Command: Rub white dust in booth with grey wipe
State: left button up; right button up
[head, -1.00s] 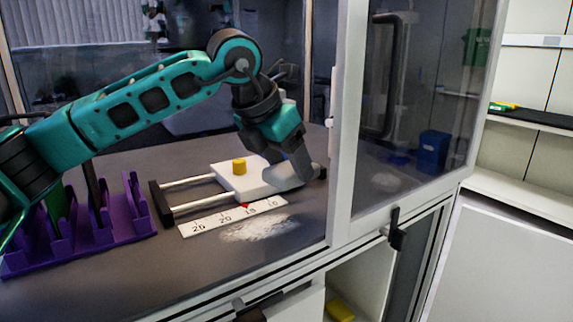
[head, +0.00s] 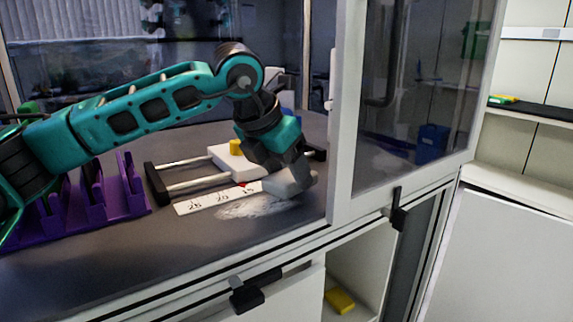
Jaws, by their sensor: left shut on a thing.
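The white dust (head: 248,208) lies as a pale smeared patch on the dark booth floor, in front of the ruler strip. My left gripper (head: 287,168) reaches in from the left and points down at the right end of the patch. It is shut on the grey wipe (head: 291,184), a pale grey pad. The wipe is low, at the right edge of the dust; whether it touches the floor is hard to tell. It hides the right end of the ruler and perhaps some dust. My right gripper is not in view.
A white sliding block with a yellow knob (head: 235,147) on two rods stands behind the white ruler (head: 215,199). A purple rack (head: 125,190) is at left. The booth's white door frame (head: 346,120) stands close on the right. Free floor lies in front of the dust.

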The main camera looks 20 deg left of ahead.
pick_arm(q)
jog(key=shift+f+b, duration=0.9)
jog(key=shift+f, duration=0.1)
dwell(0.6)
